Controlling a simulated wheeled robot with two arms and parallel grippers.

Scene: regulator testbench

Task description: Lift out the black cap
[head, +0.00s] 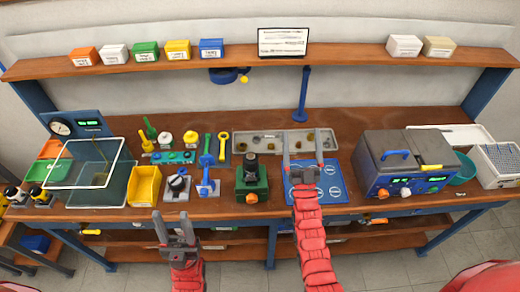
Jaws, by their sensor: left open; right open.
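A green block (252,186) stands upright near the front middle of the bench, with an orange knob on its front. A black cylindrical part that looks like the black cap (252,163) sits on top of it. My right gripper (302,150) is open over the blue mat, to the right of the block and apart from it. No object shows between its fingers. My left gripper (171,226) is open and empty at the bench's front edge, left of the block and lower in the picture.
Left of the block stand a black knob on a grey plate (177,187), a blue stand (207,186) and a yellow bin (144,186). A grey tray (245,147) lies behind. A blue mat (334,178) and a grey-blue machine (405,162) are to the right.

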